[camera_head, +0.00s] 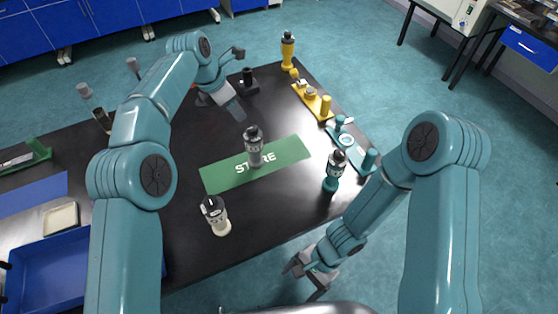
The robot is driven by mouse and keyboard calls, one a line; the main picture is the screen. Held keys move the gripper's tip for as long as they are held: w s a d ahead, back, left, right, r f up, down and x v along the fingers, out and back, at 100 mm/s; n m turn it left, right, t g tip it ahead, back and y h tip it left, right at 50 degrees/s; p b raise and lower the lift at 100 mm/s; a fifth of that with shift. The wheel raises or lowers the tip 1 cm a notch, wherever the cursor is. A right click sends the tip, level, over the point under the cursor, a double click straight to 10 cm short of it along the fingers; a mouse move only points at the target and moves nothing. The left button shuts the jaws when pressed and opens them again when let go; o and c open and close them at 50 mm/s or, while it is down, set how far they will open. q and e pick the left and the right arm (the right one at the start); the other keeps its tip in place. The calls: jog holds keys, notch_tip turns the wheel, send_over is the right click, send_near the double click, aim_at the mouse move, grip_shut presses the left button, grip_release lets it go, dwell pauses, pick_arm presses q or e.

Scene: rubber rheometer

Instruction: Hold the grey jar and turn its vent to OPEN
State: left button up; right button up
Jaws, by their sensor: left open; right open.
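The grey jar (254,156) stands upright on a green mat (217,178) marked STORE, near the middle of the black table. It has a dark cap; its vent setting is too small to read. My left gripper (222,102) is open and empty, behind and to the left of the jar, apart from it. My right gripper (309,276) is open and empty, off the table's front edge, well in front and to the right of the jar.
A cream jar (216,217) stands in front of the mat, a teal jar (332,173) to its right, and a yellow jar (288,52) at the back. Yellow (313,103) and teal (350,150) stands line the right side. A blue tray (60,270) lies front left.

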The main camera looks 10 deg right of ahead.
jog(key=w+a+r+m+t+y, duration=0.1)
jog(key=w+a+r+m+y, duration=0.1)
jog(key=w+a+m, duration=0.2)
jog(key=m+t+h, duration=0.1)
jog(key=m+t, duration=1.3)
jog(key=m, duration=0.2)
send_near(258, 147)
jog(key=x, duration=1.2)
jog(key=shift+w+f, duration=0.1)
jog(key=shift+w, duration=0.2)
jog(key=shift+w+f, duration=0.1)
jog(key=shift+c, duration=0.4)
jog(key=c, duration=1.1)
